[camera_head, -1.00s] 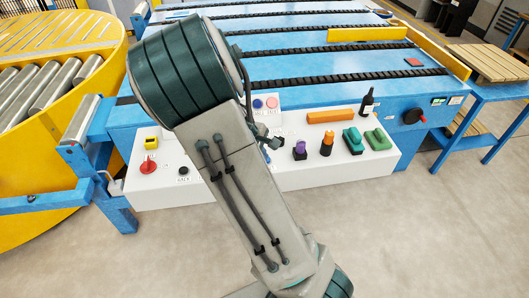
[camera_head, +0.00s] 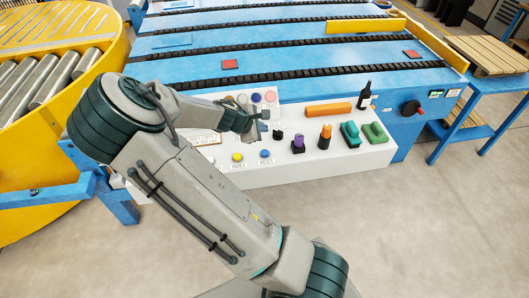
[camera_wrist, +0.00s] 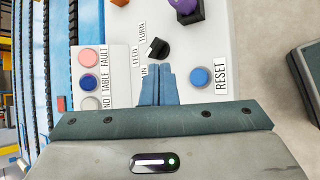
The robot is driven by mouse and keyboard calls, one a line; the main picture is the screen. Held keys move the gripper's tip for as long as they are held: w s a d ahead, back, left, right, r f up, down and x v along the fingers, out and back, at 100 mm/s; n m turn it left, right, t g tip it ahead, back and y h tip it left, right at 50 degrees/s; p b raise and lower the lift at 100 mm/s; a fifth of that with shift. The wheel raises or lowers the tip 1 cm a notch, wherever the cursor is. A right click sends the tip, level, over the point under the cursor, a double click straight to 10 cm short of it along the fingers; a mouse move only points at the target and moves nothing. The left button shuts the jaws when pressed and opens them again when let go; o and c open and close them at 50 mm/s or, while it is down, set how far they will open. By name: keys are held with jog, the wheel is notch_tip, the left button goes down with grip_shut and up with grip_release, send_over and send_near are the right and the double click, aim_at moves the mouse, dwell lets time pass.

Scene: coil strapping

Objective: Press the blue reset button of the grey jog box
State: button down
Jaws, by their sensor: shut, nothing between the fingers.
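A round blue button (camera_head: 265,153) sits on the front of the pale console (camera_head: 350,165), above a RESET label. In the wrist view the blue button (camera_wrist: 199,76) lies right of my fingertips, with the RESET label beside it. My gripper (camera_head: 262,122) is over the console, above and behind the button in the head view. In the wrist view my gripper (camera_wrist: 157,80) has its fingers together and empty, apart from the button in the picture. I cannot tell its height above the panel. No separate grey jog box is distinguishable from the pale console.
A yellow button (camera_head: 237,157) is left of the blue one. A black knob (camera_wrist: 157,48), a pink lamp (camera_wrist: 88,57) and another blue round (camera_wrist: 88,83) are nearby. Purple (camera_head: 298,143), orange (camera_head: 325,138) and green (camera_head: 375,134) objects and a dark bottle (camera_head: 364,96) stand to the right.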

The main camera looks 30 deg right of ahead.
aim_at(262, 153)
jog(key=shift+f+b, duration=3.15)
jog(key=shift+f, duration=1.2)
jog(key=shift+f, duration=0.1)
jog(key=shift+f, duration=0.3)
jog(key=shift+f+b, duration=0.5)
jog(key=shift+b, duration=0.15)
jog(key=shift+r+p, duration=0.75)
jog(key=shift+r, duration=0.15)
jog(key=shift+r, duration=0.1)
notch_tip(262, 153, up, 5)
jog(key=p, duration=0.4)
